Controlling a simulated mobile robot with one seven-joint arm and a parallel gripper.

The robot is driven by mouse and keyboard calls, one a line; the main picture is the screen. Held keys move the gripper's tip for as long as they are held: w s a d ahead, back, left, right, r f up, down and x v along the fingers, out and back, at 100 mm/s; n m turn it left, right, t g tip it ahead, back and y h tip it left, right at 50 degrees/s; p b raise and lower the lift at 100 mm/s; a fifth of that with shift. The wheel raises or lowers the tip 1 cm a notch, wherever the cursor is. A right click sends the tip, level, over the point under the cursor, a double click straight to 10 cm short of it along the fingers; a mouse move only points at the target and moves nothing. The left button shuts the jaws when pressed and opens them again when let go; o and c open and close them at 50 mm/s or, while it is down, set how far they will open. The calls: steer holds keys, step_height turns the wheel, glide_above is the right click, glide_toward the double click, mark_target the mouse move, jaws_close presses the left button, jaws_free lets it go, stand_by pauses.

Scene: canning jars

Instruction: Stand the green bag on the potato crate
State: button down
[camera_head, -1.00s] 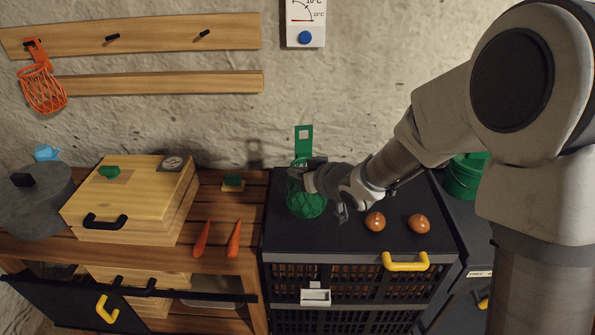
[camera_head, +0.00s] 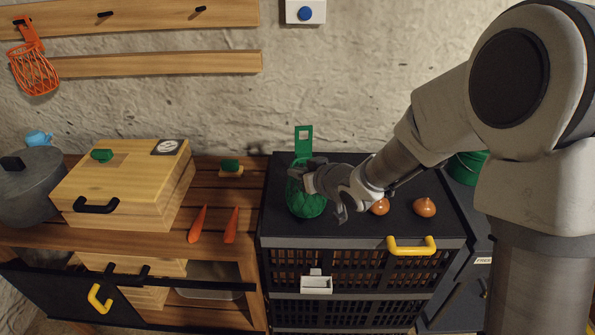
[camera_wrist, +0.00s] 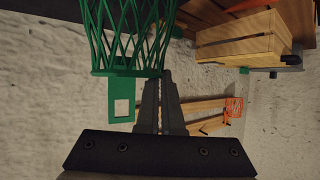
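The green bag (camera_head: 306,199), a net with a stiff rim and a holed hanging tab, is upright over the black top of the potato crate (camera_head: 345,225), towards its left side. I cannot tell whether its bottom touches the top. My gripper (camera_head: 306,176) is at the bag's upper part, coming from the right. In the wrist view the bag (camera_wrist: 125,35) shows at the top, and my gripper (camera_wrist: 165,78) has its fingers close together at the bag's rim, apparently shut on it. The exact contact is partly hidden.
Two onions (camera_head: 424,207) lie on the crate top right of the bag, one partly behind my gripper. A yellow handle (camera_head: 411,246) is on the crate's front. Left are carrots (camera_head: 231,225), a wooden box (camera_head: 125,185) and a grey pot (camera_head: 25,190). A green bucket (camera_head: 466,168) is right.

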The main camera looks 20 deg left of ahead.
steer(key=shift+f+b, duration=0.35)
stand_by(0.5)
steer(key=c, duration=1)
jaws_free()
steer(key=p+v, duration=0.4)
steer(key=v, duration=1.3)
steer(key=shift+s+d, duration=0.1)
steer(key=shift+d, duration=0.15)
